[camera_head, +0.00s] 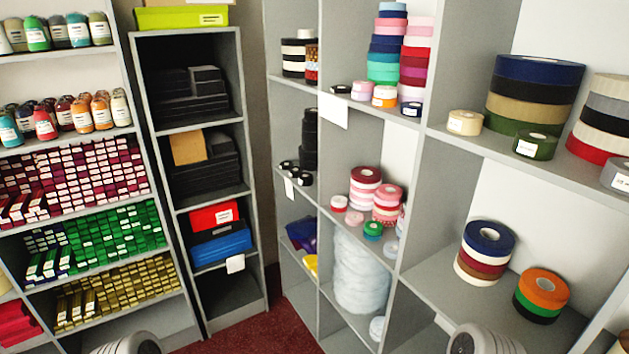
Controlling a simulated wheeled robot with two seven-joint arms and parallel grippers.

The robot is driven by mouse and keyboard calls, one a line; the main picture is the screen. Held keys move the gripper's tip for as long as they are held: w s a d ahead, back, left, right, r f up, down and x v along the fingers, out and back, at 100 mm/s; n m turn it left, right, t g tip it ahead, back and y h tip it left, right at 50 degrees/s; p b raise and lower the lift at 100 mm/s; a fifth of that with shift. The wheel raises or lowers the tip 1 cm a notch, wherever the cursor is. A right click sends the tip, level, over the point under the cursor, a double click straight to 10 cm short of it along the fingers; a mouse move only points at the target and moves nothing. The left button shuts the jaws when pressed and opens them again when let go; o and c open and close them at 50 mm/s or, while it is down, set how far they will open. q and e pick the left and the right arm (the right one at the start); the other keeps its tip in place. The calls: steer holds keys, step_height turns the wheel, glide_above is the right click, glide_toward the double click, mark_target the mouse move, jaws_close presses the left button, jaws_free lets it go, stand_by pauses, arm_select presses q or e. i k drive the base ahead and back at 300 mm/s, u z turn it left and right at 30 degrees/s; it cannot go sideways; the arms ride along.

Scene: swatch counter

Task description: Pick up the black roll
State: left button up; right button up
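Several black rolls are in view and I cannot tell which one the task means. A stack of black rolls (309,140) stands on the middle shelf of the narrow grey unit, with small black rolls (293,166) in front of it. A black roll (533,88) lies in a stack under a blue one on the upper right shelf. Another black roll (533,314) is at the bottom of a stack under green and orange rolls on the lower right shelf. Only rounded light parts, probably of my arms, show at the bottom edge. No gripper fingers are visible.
Grey shelf dividers (437,100) separate the compartments on the right. A blue, brown and red stack (485,252) stands left of the orange one. Colored rolls (386,205) fill the middle shelves. Bare shelf (430,285) shows left of the blue stack. Red carpet (250,335) is clear.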

mark_target(305, 179)
steer(key=u, duration=0.25)
steer(key=i, duration=0.5)
steer(key=u, duration=0.55)
steer(key=i, duration=1.6)
steer(key=z, duration=0.45)
